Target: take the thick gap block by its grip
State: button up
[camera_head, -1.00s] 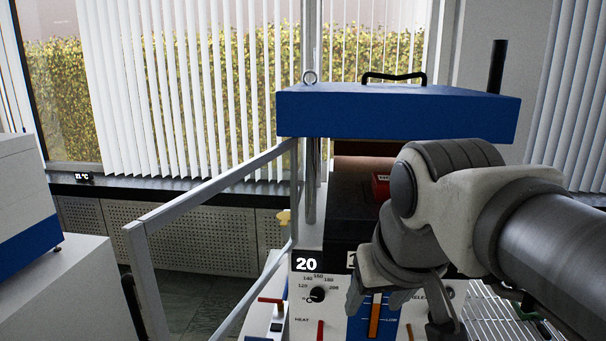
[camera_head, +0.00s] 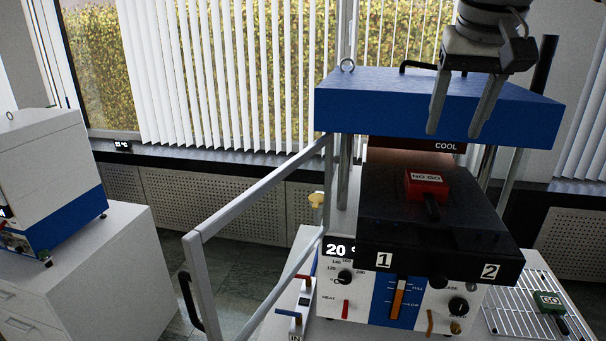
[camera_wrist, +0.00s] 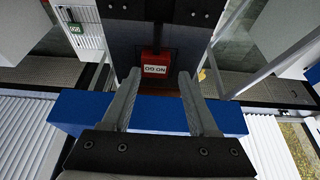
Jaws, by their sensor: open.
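A red block marked NO GO (camera_head: 425,182) lies on the black platen of the press, its dark grip (camera_head: 432,210) pointing to the front. It also shows upside down between my fingers in the wrist view (camera_wrist: 155,69). A smaller-looking green block marked GO (camera_head: 549,299) lies on the wire rack at right, with a dark grip; it shows in the wrist view (camera_wrist: 75,28) too. Which block is thicker, I cannot tell for sure. My gripper (camera_head: 455,133) is open and empty, fingers pointing down, in front of the blue top plate, above and apart from the red block.
The press's blue top plate (camera_head: 400,105) with a COOL label hangs over the platen (camera_head: 390,225). An open framed guard door (camera_head: 255,190) juts out at left. The wire rack (camera_head: 505,315) is at right. A white and blue machine (camera_head: 45,170) stands far left.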

send_over(432, 200)
jog(key=s+a, duration=0.1)
jog(key=s, duration=0.1)
notch_tip(432, 200, down, 11)
jog(key=shift+w+a+r+b, duration=0.1)
jog(key=shift+a+r+b, duration=0.1)
jog(key=shift+b, duration=0.1)
jog(key=x, duration=0.4)
jog(key=shift+s+d+f, duration=0.15)
jog(key=shift+s+d, duration=0.1)
jog(key=shift+d, duration=0.15)
jog(key=shift+w+f, duration=0.25)
jog(key=shift+f, duration=0.25)
grip_shut()
jog(key=shift+r, duration=0.1)
